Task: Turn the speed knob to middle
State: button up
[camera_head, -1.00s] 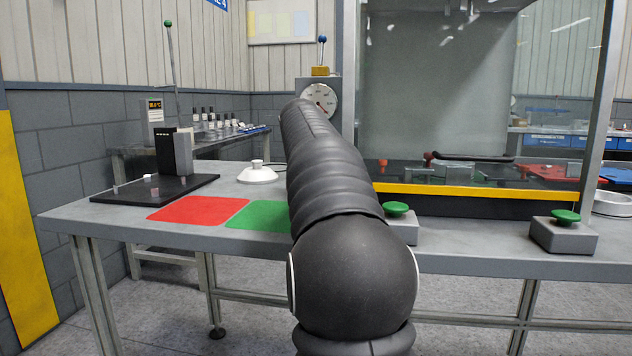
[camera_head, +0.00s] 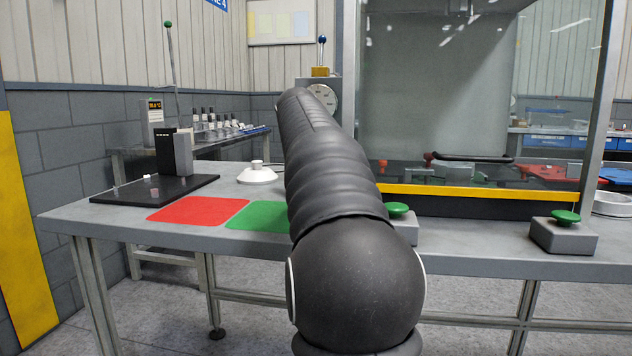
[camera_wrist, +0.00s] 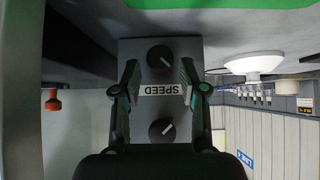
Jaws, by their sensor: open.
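In the wrist view a grey panel box (camera_wrist: 142,47) carries two round black knobs, an upper one (camera_wrist: 160,58) and a lower one (camera_wrist: 162,130). A white label (camera_wrist: 161,90) reading SPEED, upside down in this view, lies between them. I cannot tell for certain which knob it names. The upper knob's light mark points to the lower right; the lower knob's mark points to the upper right. My gripper (camera_wrist: 159,78) is open, with its fingers either side of the label and just short of the upper knob. In the head view my arm hides the knobs and gripper.
A gauge (camera_head: 325,96) shows partly behind my arm. Red (camera_head: 198,209) and green (camera_head: 258,216) mats, a white lamp-like dome (camera_head: 257,175) and green push buttons (camera_head: 565,217) are on the bench. A glass-fronted enclosure (camera_head: 440,90) stands to the right.

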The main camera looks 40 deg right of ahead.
jog(key=v, duration=0.9)
jog(key=shift+a, duration=0.1)
jog(key=s+a+f+n, duration=0.1)
jog(key=a, duration=0.2)
jog(key=s+a+f+n+t+y, duration=0.1)
jog(key=a, duration=0.3)
jog(key=s+a+f+n, duration=0.1)
jog(key=a, duration=0.2)
jog(key=shift+s+a+f+t+y, duration=0.15)
jog(key=shift+a+f+t+y, duration=0.15)
jog(key=shift+a+f, duration=0.1)
jog(key=s+a+f+n+y, duration=0.1)
jog(key=s+a+f+n, duration=0.1)
jog(key=s+a+f, duration=0.4)
jog(key=s+a+f+n+g+y, duration=0.1)
jog(key=s+a+f+n+y, duration=0.1)
jog(key=s+a+f, duration=0.5)
jog(key=s+a+f+n+y, duration=0.2)
jog(key=s+a+f, duration=0.4)
jog(key=f, duration=0.8)
jog(key=shift+s+a+f+n+g+p, duration=0.25)
jog(key=shift+s+f+n+g+p, duration=0.2)
jog(key=shift+s, duration=0.55)
jog(key=shift+r, duration=0.1)
